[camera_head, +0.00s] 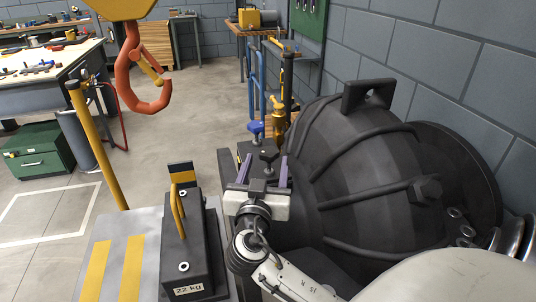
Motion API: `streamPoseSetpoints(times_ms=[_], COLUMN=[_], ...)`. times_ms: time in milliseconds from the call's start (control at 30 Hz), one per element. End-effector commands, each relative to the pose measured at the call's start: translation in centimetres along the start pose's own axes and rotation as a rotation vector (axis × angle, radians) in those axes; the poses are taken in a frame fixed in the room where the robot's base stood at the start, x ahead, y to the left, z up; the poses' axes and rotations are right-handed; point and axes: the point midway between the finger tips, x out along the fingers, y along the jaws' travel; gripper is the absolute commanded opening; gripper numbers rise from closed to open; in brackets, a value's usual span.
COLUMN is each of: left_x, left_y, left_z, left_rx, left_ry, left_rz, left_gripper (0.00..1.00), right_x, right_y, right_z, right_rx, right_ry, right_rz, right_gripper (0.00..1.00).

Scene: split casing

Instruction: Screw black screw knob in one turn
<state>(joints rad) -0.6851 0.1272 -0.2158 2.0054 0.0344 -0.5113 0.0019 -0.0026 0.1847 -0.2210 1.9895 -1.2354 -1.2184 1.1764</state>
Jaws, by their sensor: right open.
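The black screw knob (269,157) stands upright beside the left end of the dark casing (365,165). My right gripper (264,170) is open, with its two purple fingers pointing away from me. In the camera_head view the knob shows between the fingertips, with a gap on each side. I cannot tell from this one view how far the fingers reach around it. The lower part of the knob is partly hidden by the gripper. My left gripper is not in view.
A blue knob (255,127) and a brass-coloured fitting (279,120) stand just behind. A black 22 kg weight (183,245) with a yellow handle sits at left. An orange hook (140,80) hangs at upper left. A block wall (440,60) bounds the right.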

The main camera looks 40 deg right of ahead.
Motion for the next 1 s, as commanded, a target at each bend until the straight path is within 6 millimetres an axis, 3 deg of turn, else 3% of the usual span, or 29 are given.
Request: streamPoseSetpoints(times_ms=[200,567,833,1000], left_x=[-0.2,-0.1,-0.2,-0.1], left_y=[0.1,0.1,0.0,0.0], left_z=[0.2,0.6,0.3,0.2], left_rx=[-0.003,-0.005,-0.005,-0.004], left_ry=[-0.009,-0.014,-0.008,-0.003], left_rz=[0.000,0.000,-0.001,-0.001], left_gripper=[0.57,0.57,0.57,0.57], right_x=[2.8,3.5,3.4,3.4], right_y=[0.0,0.0,0.0,-0.1], right_z=[-0.1,0.0,0.0,0.1], right_rx=[-0.001,0.000,0.000,0.001], right_ry=[0.001,0.000,-0.001,-0.001], right_rz=[0.000,-0.001,-0.001,0.007], right_gripper=[0.57,0.57,0.16,0.16])
